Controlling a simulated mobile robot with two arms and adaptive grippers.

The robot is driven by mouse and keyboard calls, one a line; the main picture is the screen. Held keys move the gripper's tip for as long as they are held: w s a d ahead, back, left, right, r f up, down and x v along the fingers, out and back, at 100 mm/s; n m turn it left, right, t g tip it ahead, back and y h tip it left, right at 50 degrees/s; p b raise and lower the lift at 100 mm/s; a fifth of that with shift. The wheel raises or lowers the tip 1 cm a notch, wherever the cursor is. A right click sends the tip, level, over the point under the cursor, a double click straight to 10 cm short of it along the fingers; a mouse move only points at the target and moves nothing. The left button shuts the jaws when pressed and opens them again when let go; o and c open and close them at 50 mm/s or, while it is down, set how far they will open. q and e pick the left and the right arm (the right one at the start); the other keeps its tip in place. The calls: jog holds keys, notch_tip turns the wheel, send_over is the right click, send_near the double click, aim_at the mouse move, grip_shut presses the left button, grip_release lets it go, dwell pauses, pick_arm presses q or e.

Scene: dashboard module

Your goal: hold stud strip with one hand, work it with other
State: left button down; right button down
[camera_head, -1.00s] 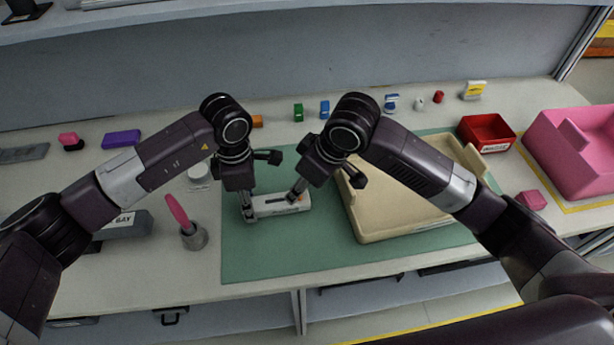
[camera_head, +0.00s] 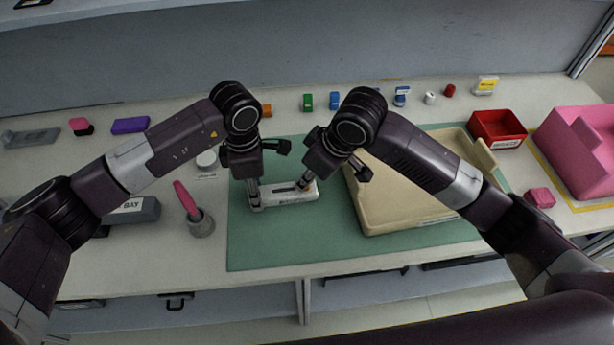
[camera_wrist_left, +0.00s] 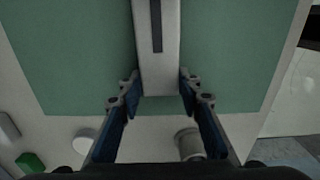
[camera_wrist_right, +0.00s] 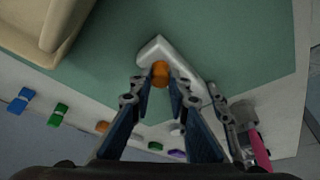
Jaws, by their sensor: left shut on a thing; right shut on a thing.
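The stud strip (camera_head: 292,196) is a white bar with a dark slot along its top, lying on the green mat. My left gripper (camera_head: 254,197) is shut on its left end; the left wrist view shows one finger on each side of the strip (camera_wrist_left: 160,75). An orange stud (camera_wrist_right: 160,74) stands at the right part of the strip (camera_wrist_right: 187,66). My right gripper (camera_wrist_right: 155,92) is shut on this stud from above; its fingertips show over the strip in the head view (camera_head: 303,186). The fingers partly hide the stud and the strip's left end.
A beige tray (camera_head: 415,217) stands on the mat (camera_head: 300,245) just right of the strip. A grey cup (camera_head: 202,225) with a pink-handled tool stands to the left. Small coloured blocks, a red bin (camera_head: 497,128) and a pink bin (camera_head: 577,150) lie farther back. The mat's front is clear.

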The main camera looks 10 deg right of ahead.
jog(key=shift+r, duration=0.1)
jog(key=shift+r, duration=3)
pick_arm(q)
jog(key=c, duration=1.3)
grip_release()
jog(key=shift+r, duration=0.1)
notch_tip(320, 180, up, 12)
